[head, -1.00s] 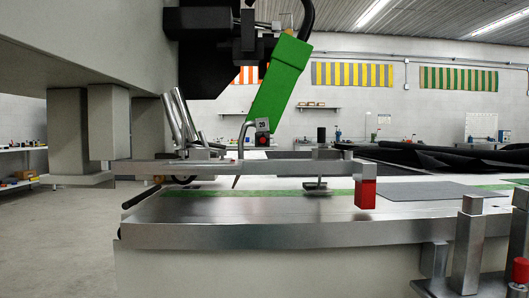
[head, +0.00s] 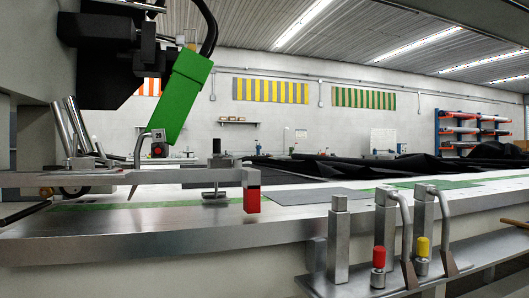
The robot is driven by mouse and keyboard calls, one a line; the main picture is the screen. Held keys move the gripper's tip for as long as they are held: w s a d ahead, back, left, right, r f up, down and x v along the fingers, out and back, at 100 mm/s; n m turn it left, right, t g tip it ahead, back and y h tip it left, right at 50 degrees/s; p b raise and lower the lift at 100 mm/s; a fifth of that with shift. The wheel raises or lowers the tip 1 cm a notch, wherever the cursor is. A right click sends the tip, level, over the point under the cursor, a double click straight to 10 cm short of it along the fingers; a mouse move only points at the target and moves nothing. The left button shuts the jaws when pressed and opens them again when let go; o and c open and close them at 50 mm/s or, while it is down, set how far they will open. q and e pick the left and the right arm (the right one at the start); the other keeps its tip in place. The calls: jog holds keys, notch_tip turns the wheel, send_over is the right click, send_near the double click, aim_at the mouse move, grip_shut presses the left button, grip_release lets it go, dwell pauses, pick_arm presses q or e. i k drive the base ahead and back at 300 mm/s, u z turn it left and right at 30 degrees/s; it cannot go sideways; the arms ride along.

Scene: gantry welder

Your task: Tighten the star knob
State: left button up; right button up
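I cannot clearly make out a star-shaped knob. A small dark knob-like cylinder (head: 216,146) stands upright on a post through the horizontal metal bar (head: 150,177). The post's flat foot (head: 215,195) is down at the table surface. There is also a dark round part (head: 74,190) under the bar at the left, too small to identify. The green welding head (head: 183,95) hangs tilted above the bar, with a small tag near its lower end. Neither of my grippers is in view.
The metal table edge (head: 140,241) runs across the front. A red block (head: 252,200) hangs at the bar's right end. At the right front, a metal shelf (head: 350,286) carries posts, curved handles, a red-capped part (head: 378,258) and a yellow-capped part (head: 422,247). Black sheeting (head: 350,166) lies behind.

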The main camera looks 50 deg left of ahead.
aim_at(158, 150)
jog(key=z, duration=0.4)
jog(key=i, duration=1.8)
jog(key=u, duration=2.95)
